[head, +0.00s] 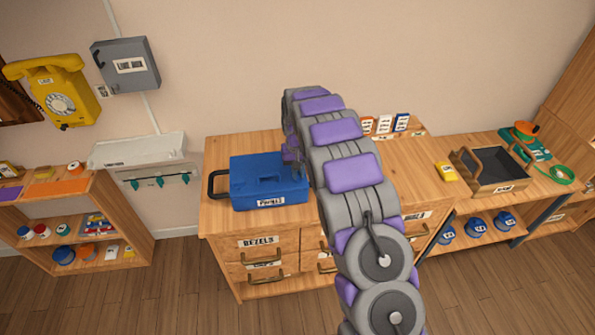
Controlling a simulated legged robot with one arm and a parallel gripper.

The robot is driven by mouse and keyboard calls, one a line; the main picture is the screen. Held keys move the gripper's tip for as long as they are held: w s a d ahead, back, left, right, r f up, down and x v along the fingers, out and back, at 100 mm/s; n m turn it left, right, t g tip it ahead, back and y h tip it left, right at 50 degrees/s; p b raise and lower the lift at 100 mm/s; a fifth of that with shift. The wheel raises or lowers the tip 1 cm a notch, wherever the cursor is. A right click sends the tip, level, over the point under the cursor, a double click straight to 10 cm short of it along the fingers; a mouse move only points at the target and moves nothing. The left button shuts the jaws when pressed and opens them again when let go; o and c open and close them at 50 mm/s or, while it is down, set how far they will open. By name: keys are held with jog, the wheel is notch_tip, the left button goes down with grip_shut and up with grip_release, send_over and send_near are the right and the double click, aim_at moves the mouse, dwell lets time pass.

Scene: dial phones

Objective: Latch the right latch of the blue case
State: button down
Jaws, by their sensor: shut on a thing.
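The blue case (265,183) lies shut on the wooden drawer cabinet's top (224,153), left of my arm. Its black handle (216,184) sticks out at the left end and a white label is on its front. My gripper (291,154) is at the back right corner of the case, small and partly hidden by my arm. It is shut on a part of the case there. The right latch cannot be made out, so I cannot tell its position.
Small cards (383,124) stand at the cabinet's back right. A yellow dial phone (54,91) and grey box (126,66) hang on the left wall. The cabinet top behind the case is clear.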

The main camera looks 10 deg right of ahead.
jog(key=shift+m+p, duration=0.3)
jog(key=shift+p, duration=0.1)
jog(key=m+p, duration=0.2)
jog(key=shift+s+r+m, duration=0.1)
jog(key=shift+r+m, duration=0.05)
jog(key=shift+m, duration=0.25)
jog(key=m+p, duration=0.3)
jog(key=m, duration=0.2)
jog(key=shift+p, duration=0.4)
jog(key=m+p, duration=0.2)
jog(key=m, duration=0.3)
jog(key=shift+m+p, duration=0.7)
jog(key=shift+m, duration=1.5)
jog(key=c, duration=1.2)
grip_release()
jog(key=shift+a, duration=0.1)
jog(key=shift+o, duration=0.2)
